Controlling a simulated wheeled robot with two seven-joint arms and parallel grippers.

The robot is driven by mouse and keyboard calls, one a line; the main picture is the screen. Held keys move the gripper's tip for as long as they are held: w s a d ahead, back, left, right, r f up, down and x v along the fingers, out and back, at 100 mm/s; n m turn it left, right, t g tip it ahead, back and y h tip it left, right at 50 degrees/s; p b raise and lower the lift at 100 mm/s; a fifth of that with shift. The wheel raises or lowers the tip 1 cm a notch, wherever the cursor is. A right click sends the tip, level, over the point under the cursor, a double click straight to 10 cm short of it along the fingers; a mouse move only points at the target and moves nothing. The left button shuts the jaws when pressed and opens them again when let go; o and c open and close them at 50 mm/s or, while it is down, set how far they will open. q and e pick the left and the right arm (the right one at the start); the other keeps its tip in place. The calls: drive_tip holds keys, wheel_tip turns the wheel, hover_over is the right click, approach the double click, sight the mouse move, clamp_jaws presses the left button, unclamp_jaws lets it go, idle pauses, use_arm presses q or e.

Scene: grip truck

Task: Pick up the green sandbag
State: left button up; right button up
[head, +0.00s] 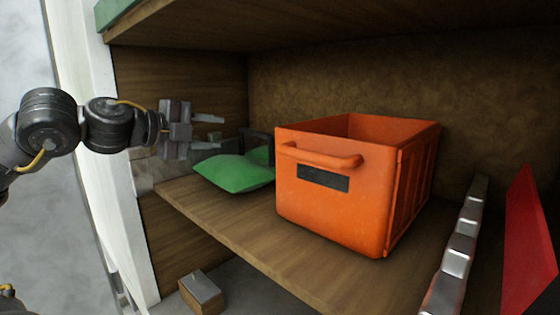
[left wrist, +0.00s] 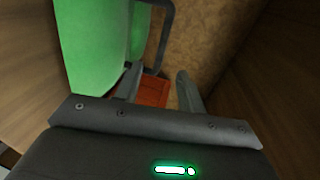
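The green sandbag (head: 234,173) lies on the wooden shelf, left of the orange crate. A dark handle (head: 257,136) stands up at its right end. In the left wrist view the green sandbag (left wrist: 93,45) fills the upper left, with the dark handle (left wrist: 167,30) beside it. My left gripper (head: 214,132) is open and empty, just above and left of the bag in the head view. Its two fingers (left wrist: 157,85) are apart in the wrist view, with the orange crate showing between them. My right gripper is not in view.
The orange crate (head: 330,210) stands on the shelf (head: 245,225) close right of the bag. A silver ridged strip (head: 457,250) and a red panel (head: 528,240) are at the right. A wooden upper shelf hangs overhead. A small block (head: 201,291) sits below.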

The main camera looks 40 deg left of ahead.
sight(252, 134)
use_arm(q)
drive_tip(key=shift+s+r, duration=0.1)
drive_tip(key=shift+s, duration=0.05)
drive_tip(key=shift+s+d+r+p, duration=0.1)
drive_tip(key=shift+d+r+p, duration=0.15)
drive_tip(key=shift+p, duration=0.3)
drive_tip(key=p+x, duration=0.2)
drive_tip(key=x, duration=0.2)
drive_tip(key=shift+a, duration=0.2)
drive_tip(key=shift+p+x, duration=0.75)
drive_tip(key=shift+x, duration=0.1)
drive_tip(key=shift+a+f, duration=0.1)
drive_tip(key=shift+s, duration=0.15)
drive_tip(key=p+x, duration=0.2)
drive_tip(key=x, duration=0.1)
drive_tip(key=p+x, duration=0.1)
drive_tip(key=x, duration=0.1)
drive_tip(key=shift+a+p, duration=0.35)
drive_tip(key=shift+p, duration=0.05)
drive_tip(key=shift+w, duration=0.3)
drive_tip(key=shift+s, duration=0.1)
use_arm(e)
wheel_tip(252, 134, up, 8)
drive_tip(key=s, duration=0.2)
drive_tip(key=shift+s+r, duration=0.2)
use_arm(q)
drive_tip(key=shift+c, duration=0.3)
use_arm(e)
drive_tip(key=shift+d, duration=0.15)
